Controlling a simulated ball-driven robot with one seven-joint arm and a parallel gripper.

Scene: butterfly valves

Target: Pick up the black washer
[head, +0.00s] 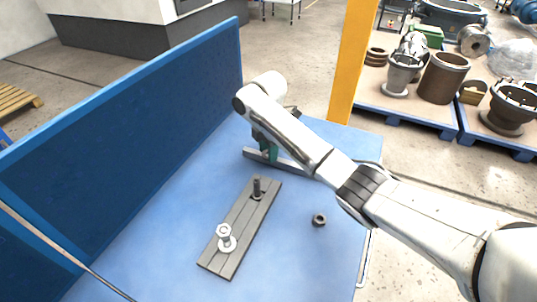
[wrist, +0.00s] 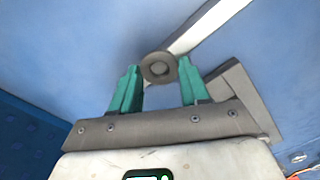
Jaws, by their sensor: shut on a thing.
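The black washer (wrist: 158,68), a dark grey round piece, sits between the tips of my gripper's green fingers in the wrist view. My gripper (wrist: 158,75) is shut on it. In the head view my gripper (head: 268,150) is over the far part of the blue table, beside a grey bar. The washer cannot be made out there, and the arm hides part of the gripper.
A grey plate (head: 238,222) on the blue table (head: 160,230) carries an upright dark bolt (head: 256,186) and a pale washer (head: 227,245) with a bolt. A dark nut (head: 319,219) lies to the right. A grey bar (head: 290,166) is by my gripper. A blue panel (head: 120,130) walls the left.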

